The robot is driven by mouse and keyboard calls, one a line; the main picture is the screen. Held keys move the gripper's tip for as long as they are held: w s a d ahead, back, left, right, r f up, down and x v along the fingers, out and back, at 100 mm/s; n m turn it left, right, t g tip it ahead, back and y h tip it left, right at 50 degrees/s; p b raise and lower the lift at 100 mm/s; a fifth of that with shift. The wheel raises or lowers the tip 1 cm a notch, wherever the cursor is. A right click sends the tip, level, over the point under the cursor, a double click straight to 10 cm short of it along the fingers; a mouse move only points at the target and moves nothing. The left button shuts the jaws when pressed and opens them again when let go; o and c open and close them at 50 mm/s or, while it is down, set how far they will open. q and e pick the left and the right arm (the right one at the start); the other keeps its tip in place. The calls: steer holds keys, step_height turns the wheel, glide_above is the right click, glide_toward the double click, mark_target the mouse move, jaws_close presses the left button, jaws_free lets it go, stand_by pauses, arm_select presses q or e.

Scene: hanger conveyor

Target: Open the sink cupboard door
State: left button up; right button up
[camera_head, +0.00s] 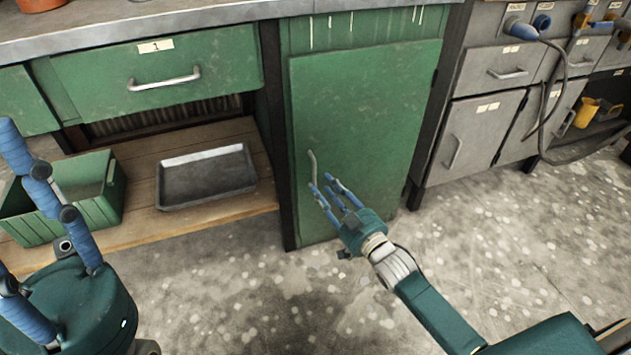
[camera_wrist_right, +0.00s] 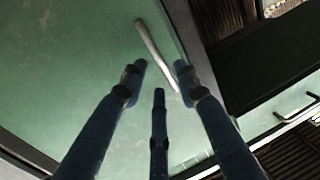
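The green sink cupboard door (camera_head: 362,120) is shut, in the middle of the head view. Its metal bar handle (camera_head: 312,166) stands near the door's left edge. My right gripper (camera_head: 328,190) is open, with its blue fingertips close to the lower end of the handle. In the right wrist view the handle (camera_wrist_right: 156,55) lies ahead of the spread fingers (camera_wrist_right: 162,80), its lower end near the right fingertip; I cannot tell whether they touch. My left gripper (camera_head: 40,215) is at the lower left of the head view with its fingers apart, away from the door.
A green drawer (camera_head: 160,72) and a wooden shelf (camera_head: 215,205) with a dark tray (camera_head: 206,188) and a green crate (camera_head: 98,212) are left of the door. Grey cabinets (camera_head: 472,128) with hoses stand right. The speckled floor (camera_head: 500,230) before the door is clear.

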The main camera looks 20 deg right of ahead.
mark_target(315, 177)
steer(key=b+x, duration=0.2)
steer(key=x, duration=0.4)
steer(key=shift+s, duration=0.1)
jaws_close()
